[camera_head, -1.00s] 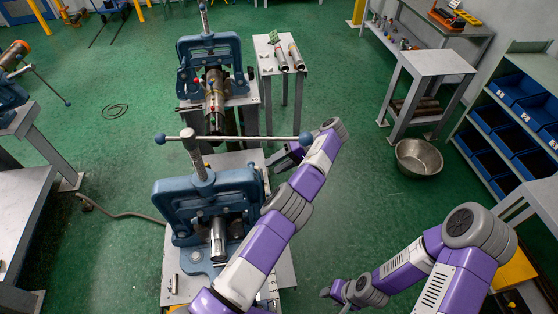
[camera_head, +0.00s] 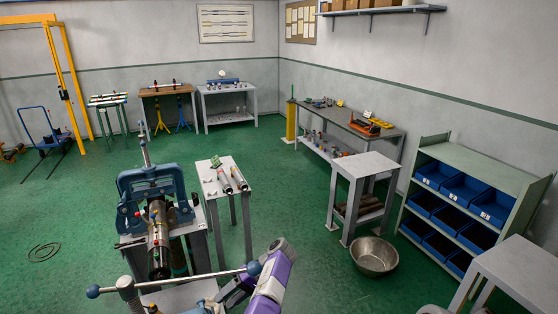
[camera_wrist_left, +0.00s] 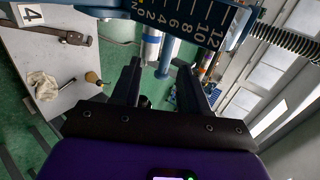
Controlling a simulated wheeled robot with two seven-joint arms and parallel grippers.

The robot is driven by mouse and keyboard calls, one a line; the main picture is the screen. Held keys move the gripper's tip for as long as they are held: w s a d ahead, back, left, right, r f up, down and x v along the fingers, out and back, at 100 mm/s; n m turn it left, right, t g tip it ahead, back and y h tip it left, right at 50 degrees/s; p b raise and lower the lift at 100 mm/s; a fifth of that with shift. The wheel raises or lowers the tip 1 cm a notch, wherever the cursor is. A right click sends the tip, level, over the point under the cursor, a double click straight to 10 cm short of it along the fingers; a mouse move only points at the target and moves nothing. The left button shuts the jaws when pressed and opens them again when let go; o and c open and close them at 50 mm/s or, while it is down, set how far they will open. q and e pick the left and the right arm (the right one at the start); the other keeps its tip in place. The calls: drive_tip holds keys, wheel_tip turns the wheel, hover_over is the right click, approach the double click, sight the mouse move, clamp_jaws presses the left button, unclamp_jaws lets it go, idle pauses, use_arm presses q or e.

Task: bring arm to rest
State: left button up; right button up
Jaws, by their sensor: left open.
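My left gripper (camera_head: 232,294) is low in the head view, beside the handle bar (camera_head: 180,280) of the near vise, partly hidden by my purple and white left arm. In the left wrist view its two dark fingers (camera_wrist_left: 162,78) stand apart with nothing between them. A blue vise part with a black number scale (camera_wrist_left: 185,20) lies beyond the fingertips; I cannot tell whether they touch it. My right gripper is outside both views; only a grey bit of my right arm shows at the bottom edge.
A metal basin (camera_head: 374,256) sits on the floor near shelves with blue bins (camera_head: 465,188). Green floor between is clear.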

use_arm(q)
drive_tip(key=b+x, duration=0.2)
drive_tip(key=x, duration=0.4)
drive_tip(key=shift+a+f, duration=0.2)
drive_tip(key=shift+f, duration=0.2)
idle(0.5)
